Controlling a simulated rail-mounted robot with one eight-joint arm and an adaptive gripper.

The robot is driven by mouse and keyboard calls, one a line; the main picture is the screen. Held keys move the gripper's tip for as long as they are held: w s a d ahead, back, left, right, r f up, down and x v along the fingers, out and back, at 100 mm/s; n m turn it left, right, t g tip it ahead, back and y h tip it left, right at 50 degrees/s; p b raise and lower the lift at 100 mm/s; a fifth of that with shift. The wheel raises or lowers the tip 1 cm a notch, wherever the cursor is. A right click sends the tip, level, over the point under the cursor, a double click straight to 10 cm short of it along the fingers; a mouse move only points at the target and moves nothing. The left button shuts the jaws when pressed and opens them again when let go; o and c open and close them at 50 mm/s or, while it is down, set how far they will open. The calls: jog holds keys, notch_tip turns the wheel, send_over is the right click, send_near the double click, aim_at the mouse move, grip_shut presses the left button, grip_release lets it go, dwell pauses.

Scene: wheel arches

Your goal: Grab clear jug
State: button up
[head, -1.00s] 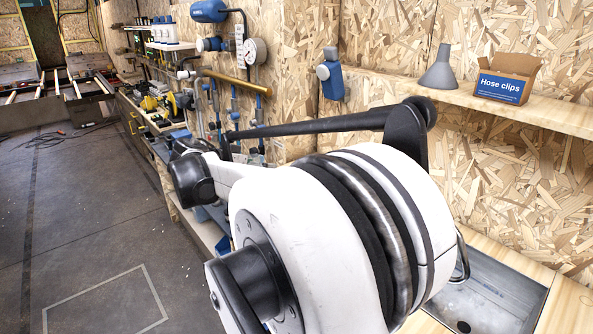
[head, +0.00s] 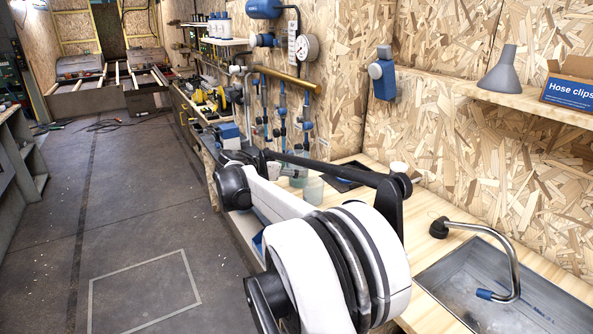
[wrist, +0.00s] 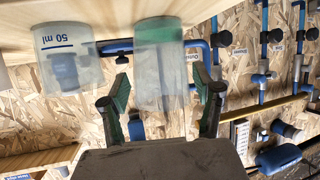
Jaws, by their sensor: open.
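In the wrist view, which is upside down, a clear jug-like container (wrist: 160,75) with a green band at its base stands on the wooden worktop. A translucent cup marked "50 ml" (wrist: 68,62) stands to its left in the picture. My gripper (wrist: 164,90) is open, with one green-padded finger on each side of the clear container. The container lines up between the fingertips, with visible gaps and no clear contact. In the head view, the clear container (head: 298,178) and cup (head: 314,190) show partly behind my arm. My gripper is hidden there.
The worktop (head: 432,262) holds a sink (head: 510,290) with a curved tap (head: 512,258) at right. Blue pipes and valves (head: 283,115) line the wall behind the containers. A shelf (head: 520,98) carries a grey funnel (head: 503,72) and a hose clips box (head: 572,85). The floor at left is open.

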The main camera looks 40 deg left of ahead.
jog(key=x, duration=0.5)
jog(key=shift+w+a+b, duration=0.15)
jog(key=shift+w+b, duration=0.05)
jog(key=shift+b, duration=0.1)
jog(key=c, duration=1.1)
